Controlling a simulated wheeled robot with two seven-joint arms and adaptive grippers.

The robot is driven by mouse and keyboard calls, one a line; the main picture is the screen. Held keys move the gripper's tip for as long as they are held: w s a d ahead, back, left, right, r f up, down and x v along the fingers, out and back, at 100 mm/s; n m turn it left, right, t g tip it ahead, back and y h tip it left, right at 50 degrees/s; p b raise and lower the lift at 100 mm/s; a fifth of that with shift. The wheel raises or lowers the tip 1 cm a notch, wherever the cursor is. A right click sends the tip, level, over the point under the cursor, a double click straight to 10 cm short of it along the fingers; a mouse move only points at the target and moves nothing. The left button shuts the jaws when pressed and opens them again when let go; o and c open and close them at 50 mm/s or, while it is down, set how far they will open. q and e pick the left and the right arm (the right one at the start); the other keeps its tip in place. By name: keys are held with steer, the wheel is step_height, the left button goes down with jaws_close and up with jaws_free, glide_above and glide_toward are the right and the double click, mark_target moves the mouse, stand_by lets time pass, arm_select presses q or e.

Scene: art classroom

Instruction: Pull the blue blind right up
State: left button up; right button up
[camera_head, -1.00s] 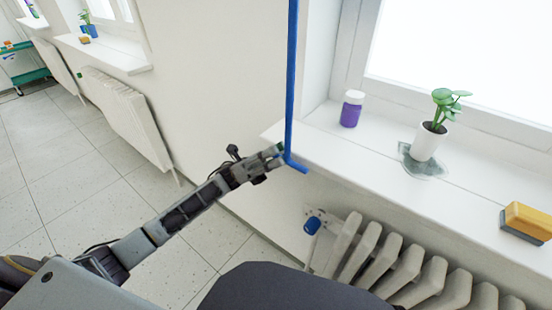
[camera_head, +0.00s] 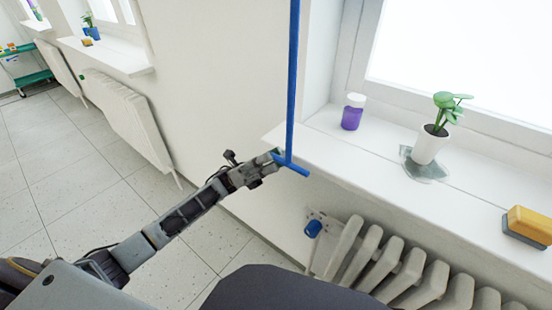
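A thin blue pull cord or rod (camera_head: 293,80) hangs straight down from the top edge, in front of the wall beside the window. A short blue crossbar handle (camera_head: 295,168) is at its lower end, by the windowsill corner. The blind itself is out of view. My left gripper (camera_head: 270,164) is at the left end of the crossbar, which overlaps its fingertips in the picture. I cannot tell whether the fingers are closed on it. My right gripper is not in view.
The white windowsill (camera_head: 350,160) holds a purple jar (camera_head: 352,116), a potted plant (camera_head: 430,143) on a grey patch, and a yellow sponge-like block (camera_head: 529,225). A radiator (camera_head: 385,262) with a blue valve knob (camera_head: 313,228) is below. Open floor lies at left.

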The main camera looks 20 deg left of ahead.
arm_select(q)
steer(key=v, duration=0.9)
steer(key=shift+a+f, duration=0.25)
steer(key=shift+a, duration=0.05)
steer(key=shift+w, duration=0.1)
